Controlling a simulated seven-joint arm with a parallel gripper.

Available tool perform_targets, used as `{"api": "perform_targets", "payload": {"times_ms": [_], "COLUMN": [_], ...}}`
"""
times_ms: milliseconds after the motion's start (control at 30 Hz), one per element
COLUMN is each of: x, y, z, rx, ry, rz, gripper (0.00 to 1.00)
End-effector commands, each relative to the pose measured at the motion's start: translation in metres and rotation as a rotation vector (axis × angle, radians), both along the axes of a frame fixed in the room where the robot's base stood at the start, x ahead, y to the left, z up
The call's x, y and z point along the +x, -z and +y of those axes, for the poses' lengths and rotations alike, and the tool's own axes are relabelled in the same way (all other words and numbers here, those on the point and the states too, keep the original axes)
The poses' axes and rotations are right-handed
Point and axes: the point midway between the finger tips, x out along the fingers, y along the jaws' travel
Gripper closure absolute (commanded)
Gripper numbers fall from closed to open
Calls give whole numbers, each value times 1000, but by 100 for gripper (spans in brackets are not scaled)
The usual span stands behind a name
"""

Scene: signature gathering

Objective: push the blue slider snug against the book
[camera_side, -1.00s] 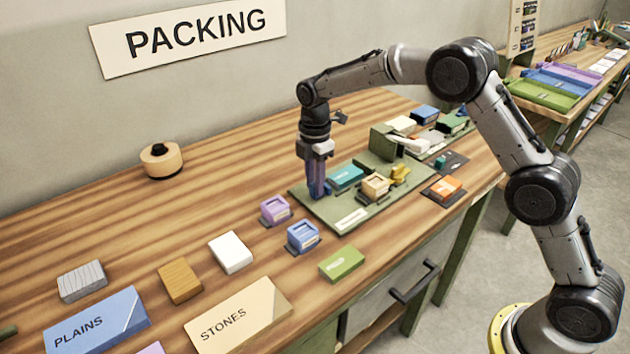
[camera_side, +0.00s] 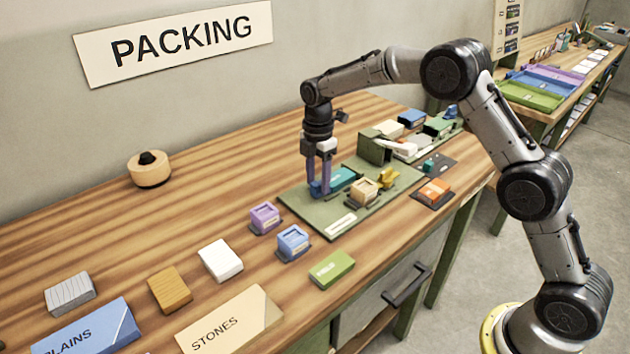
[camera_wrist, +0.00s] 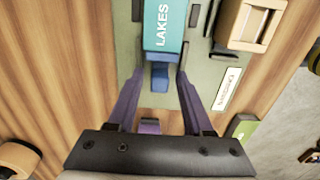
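The teal book marked LAKES (camera_wrist: 165,28) lies on the green board (camera_wrist: 208,82); it also shows in the side view (camera_side: 341,178). The blue slider (camera_wrist: 159,76) is at the book's near end in the wrist view, very close to it; I cannot tell whether they touch. My gripper (camera_wrist: 159,78) points down with its two purple fingers apart, one on each side of the slider. In the side view my gripper (camera_side: 319,192) is low over the board's left part, and the slider is partly hidden by the fingers.
A beige block (camera_side: 364,190) and a yellow piece (camera_side: 388,179) sit right of the book. A green upright holder (camera_side: 374,148) stands behind. Purple (camera_side: 265,217) and blue (camera_side: 293,241) blocks lie in front of the board. Bare wood lies to the left.

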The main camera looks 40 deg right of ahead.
Motion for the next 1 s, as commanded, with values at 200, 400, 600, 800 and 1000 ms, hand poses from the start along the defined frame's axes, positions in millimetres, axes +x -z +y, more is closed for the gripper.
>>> {"api": "perform_targets", "payload": {"times_ms": [200, 400, 600, 800, 1000], "x": [0, 0, 1, 1, 0], "y": [1, -5, -37, -81, -117], "z": [2, 3, 3, 2, 2], "rx": [2, 3, 3, 3, 2], "ry": [-1, -2, -2, -1, -1], "rz": [1, 0, -5, -5, -2], "gripper": [43, 43, 43, 43, 43]}}
